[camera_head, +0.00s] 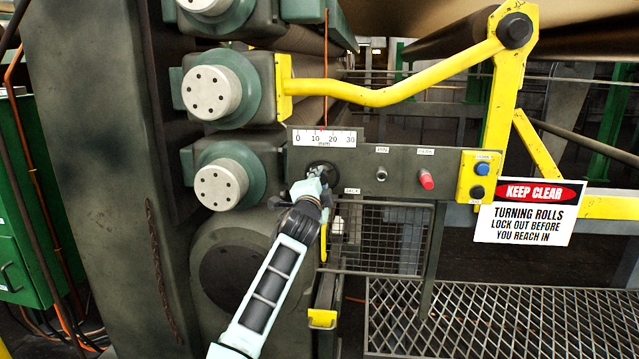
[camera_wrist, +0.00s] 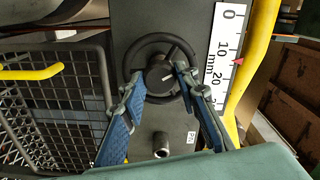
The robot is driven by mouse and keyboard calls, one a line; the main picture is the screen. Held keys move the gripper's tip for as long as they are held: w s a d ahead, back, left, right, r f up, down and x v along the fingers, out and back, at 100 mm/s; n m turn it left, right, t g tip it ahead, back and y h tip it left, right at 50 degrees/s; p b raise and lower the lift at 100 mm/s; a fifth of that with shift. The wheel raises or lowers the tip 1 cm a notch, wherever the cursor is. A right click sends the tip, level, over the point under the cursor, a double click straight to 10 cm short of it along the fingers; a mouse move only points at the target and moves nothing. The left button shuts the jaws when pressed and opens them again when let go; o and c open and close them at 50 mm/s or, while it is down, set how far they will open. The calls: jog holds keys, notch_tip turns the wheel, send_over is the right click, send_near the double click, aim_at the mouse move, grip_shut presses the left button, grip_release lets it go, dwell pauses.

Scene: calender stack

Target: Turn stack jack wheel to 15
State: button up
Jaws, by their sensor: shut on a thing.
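The black jack wheel (camera_head: 323,163) is on the grey panel below a white mm scale (camera_head: 312,138). My gripper (camera_head: 315,173) is at the wheel and hides part of it. In the wrist view, the blue fingers of my gripper (camera_wrist: 159,77) are either side of the wheel's hub, shut on the jack wheel (camera_wrist: 162,38). The scale (camera_wrist: 222,62) shows there too. Its red pointer (camera_wrist: 238,61) stands between 10 and 20; in the head view it looks close to 15.
Right of the wheel are a metal pin knob (camera_head: 381,174), a red knob (camera_head: 426,179) and a yellow button box (camera_head: 479,177). A "keep clear" sign (camera_head: 527,212) hangs further right. A wire mesh guard (camera_head: 385,238) is below the panel; roll ends (camera_head: 220,185) are at left.

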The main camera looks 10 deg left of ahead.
jog(key=n+p, duration=0.1)
jog(key=n, duration=0.4)
jog(key=shift+r+n, duration=0.1)
jog(key=shift+n, duration=0.3)
jog(key=n+p, duration=0.3)
jog(key=shift+n, duration=0.4)
jog(key=shift+n+p, duration=0.9)
jog(key=o, duration=1.1)
jog(key=shift+o, duration=0.2)
notch_tip(320, 180, up, 10)
